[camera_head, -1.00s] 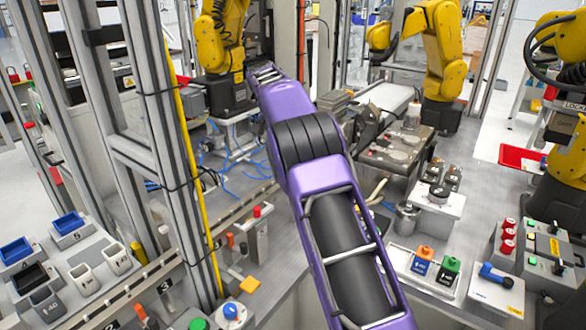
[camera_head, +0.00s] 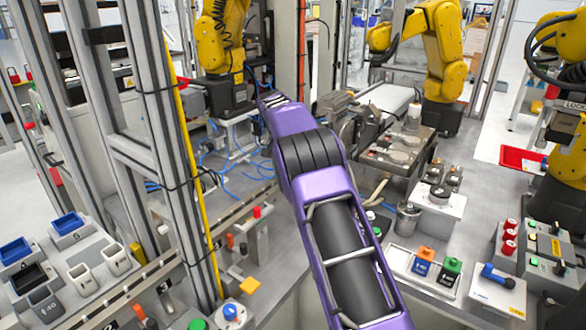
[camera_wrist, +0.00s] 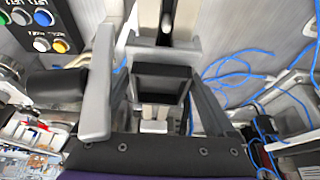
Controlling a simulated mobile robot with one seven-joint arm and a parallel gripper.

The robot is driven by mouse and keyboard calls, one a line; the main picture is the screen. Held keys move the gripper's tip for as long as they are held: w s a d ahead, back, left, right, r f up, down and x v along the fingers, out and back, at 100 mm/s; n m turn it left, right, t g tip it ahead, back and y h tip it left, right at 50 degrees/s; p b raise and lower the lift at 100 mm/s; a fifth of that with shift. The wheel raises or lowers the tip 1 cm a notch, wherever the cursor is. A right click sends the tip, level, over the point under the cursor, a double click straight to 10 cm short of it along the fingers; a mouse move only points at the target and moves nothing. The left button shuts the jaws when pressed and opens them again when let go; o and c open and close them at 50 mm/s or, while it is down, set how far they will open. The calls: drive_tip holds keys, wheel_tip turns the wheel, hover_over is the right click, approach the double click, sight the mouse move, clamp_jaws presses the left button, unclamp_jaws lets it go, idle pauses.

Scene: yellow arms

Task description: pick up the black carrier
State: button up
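In the wrist view a black, square, open-topped piece (camera_wrist: 150,70), which looks like the black carrier, lies ahead between the fingers of my gripper (camera_wrist: 152,58). The light grey left finger stands apart from it with a gap. The darker right finger is close to its right side; I cannot tell whether they touch. The fingers are spread and do not look closed on it. In the head view my purple arm reaches away toward the back, and its far end hides the gripper and this piece.
Blue trays (camera_head: 68,223) and a black tray (camera_head: 28,277) sit at lower left. A grey aluminium post (camera_head: 165,130) stands left of my arm. A yellow robot arm (camera_head: 222,40) is behind its far end. Blue hoses (camera_wrist: 232,75) lie right of the gripper.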

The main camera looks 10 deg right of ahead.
drive_tip(key=c, duration=1.2)
drive_tip(key=shift+r, duration=0.1)
drive_tip(key=shift+r, duration=0.1)
